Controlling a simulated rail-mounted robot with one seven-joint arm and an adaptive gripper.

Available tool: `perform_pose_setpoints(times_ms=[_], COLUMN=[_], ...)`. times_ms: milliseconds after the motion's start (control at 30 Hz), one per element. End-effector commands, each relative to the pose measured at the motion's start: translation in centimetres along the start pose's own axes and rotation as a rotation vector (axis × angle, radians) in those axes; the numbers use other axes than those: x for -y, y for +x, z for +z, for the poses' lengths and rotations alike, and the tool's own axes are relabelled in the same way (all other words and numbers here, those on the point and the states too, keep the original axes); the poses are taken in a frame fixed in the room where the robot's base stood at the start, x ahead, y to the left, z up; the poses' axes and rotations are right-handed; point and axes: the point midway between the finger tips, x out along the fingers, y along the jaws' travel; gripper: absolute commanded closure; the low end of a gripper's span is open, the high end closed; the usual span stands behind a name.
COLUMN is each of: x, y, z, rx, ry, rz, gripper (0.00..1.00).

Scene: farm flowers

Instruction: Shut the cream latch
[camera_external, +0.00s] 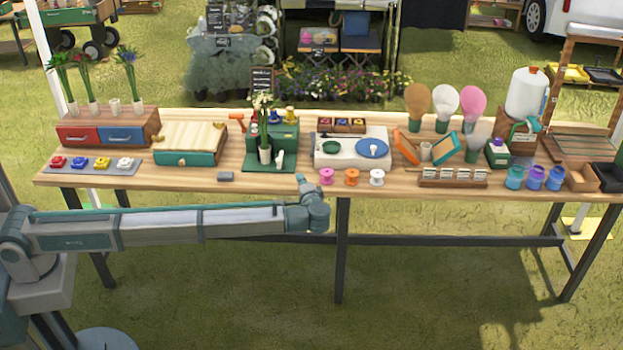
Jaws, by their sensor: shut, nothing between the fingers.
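A teal box (177,159) with a cream slatted top (190,136) sits on the left half of the table. A small pale spot (181,160) on its front face may be the cream latch; it is too small to tell whether it is open or shut.
Left of the teal box stands a cabinet with a red drawer (79,135) and a blue drawer (122,136). A small grey block (226,176) lies near the front edge. Pink, orange and white spools (352,177) stand right of my gripper. The table front between box and spools is mostly clear.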

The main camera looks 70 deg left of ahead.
Motion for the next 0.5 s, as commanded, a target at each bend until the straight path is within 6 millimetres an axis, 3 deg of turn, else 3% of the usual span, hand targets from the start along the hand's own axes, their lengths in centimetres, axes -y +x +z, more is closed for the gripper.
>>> perform_pose_setpoints(times_ms=[300, 500], x=[-0.1, 0.0], y=[0.2, 2.0], z=[0.0, 0.0], rx=[0.0, 0.001], ry=[0.002, 0.003], rz=[0.002, 0.002], gripper=[1.0, 1.0])
